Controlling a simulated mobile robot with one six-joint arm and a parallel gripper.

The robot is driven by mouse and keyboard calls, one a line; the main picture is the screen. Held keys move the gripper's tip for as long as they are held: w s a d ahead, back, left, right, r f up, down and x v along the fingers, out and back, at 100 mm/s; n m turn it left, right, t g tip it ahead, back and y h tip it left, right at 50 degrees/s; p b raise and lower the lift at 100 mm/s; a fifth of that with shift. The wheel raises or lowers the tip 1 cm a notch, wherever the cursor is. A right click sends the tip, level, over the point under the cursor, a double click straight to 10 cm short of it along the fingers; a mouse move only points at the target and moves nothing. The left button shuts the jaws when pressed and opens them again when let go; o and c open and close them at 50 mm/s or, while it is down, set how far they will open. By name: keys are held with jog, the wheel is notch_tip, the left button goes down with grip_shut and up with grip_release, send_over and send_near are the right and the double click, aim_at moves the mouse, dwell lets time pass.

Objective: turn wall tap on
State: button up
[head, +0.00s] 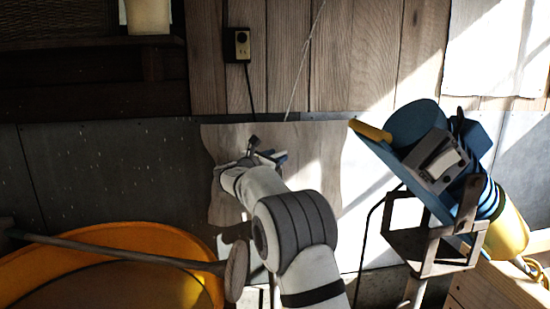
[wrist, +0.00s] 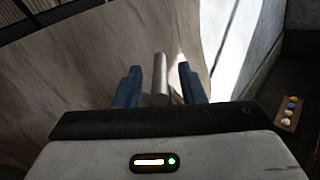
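The wall tap is mostly hidden by my arm in the head view. A small dark knob-like part (head: 253,143) shows just above my gripper, in front of a pale wooden panel; it seems to belong to the tap. My gripper (head: 268,158) is at the panel, its blue fingers partly seen. In the wrist view my gripper (wrist: 160,84) is open, with one blue finger on each side of a grey-brown bar (wrist: 160,76), probably the tap's handle. A gap shows on both sides of the bar. I cannot tell how deep it sits between the fingers.
An orange tub (head: 150,240) with a long-handled tool (head: 120,249) across it stands at the lower left. A socket (head: 239,44) with a cord is on the wall above.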

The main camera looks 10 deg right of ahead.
jog(key=shift+c, duration=0.3)
grip_shut()
jog(key=shift+y+b, duration=0.3)
jog(key=shift+b, duration=0.15)
jog(key=n+t+y+b, duration=0.1)
jog(key=n+y+b, duration=0.1)
jog(key=b, duration=0.1)
jog(key=t+y+b, duration=0.1)
jog(key=shift+s+d+f+n+t, duration=0.2)
jog(key=shift+d+f+n+t, duration=0.1)
jog(key=shift+n, duration=0.1)
jog(key=n+y+b, duration=0.1)
jog(key=y+b, duration=0.1)
jog(key=b, duration=0.1)
jog(key=n+t+y+b, duration=0.1)
jog(key=n+y+b, duration=0.1)
jog(key=y+b, duration=0.1)
jog(key=n+t+y+b, duration=0.1)
jog(key=n+y+b, duration=0.1)
jog(key=y+b, duration=0.1)
jog(key=shift+d+r+b, duration=0.25)
jog(key=shift+b, duration=0.45)
jog(key=shift+r+n+y+b, duration=0.15)
jog(key=shift+n+y+b, duration=0.35)
jog(key=shift+n+y, duration=0.15)
jog(key=shift+o, duration=0.3)
grip_release()
